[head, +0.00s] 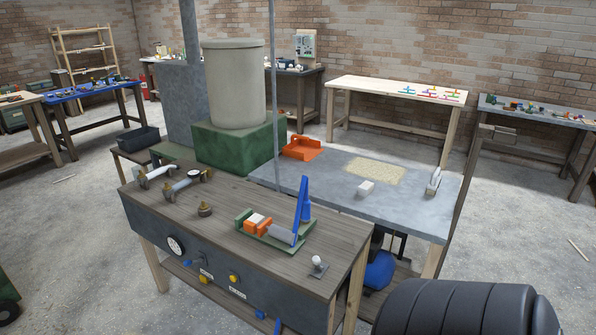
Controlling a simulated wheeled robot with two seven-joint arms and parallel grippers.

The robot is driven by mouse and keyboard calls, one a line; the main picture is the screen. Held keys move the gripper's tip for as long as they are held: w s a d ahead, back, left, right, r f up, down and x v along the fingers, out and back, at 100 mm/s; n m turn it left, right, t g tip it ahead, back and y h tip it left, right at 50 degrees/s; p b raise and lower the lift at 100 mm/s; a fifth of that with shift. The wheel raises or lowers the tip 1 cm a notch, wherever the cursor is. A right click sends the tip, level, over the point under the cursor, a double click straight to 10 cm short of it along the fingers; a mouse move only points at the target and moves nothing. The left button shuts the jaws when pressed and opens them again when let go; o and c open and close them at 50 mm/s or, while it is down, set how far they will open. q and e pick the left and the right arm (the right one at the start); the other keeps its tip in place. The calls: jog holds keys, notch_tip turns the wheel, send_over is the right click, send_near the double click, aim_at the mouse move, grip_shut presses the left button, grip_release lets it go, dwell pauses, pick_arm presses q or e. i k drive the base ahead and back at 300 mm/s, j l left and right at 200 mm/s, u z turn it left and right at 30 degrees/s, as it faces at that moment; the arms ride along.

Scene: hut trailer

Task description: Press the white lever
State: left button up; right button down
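A white upright lever-like piece (434,181) stands near the right end of the grey tabletop (330,178). A small white-knobbed stick (317,262) stands on a dark plate at the near right corner of the wooden bench (225,240). A pipe fitting with a pale handle (155,173) sits at that bench's left end. I cannot tell for certain which of these is the white lever. Neither of my grippers is in view.
A green fixture with a tilted blue lever (301,208) stands on the bench. A white block (366,188) and an orange tray (310,148) lie on the grey table. A large black ribbed shape (465,308) fills the lower right. Open floor lies right of the table.

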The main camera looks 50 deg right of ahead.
aim_at(315, 260)
jog(key=z, duration=1.75)
jog(key=k+l+u, duration=0.15)
jog(key=k+l, duration=0.1)
jog(key=l, duration=0.1)
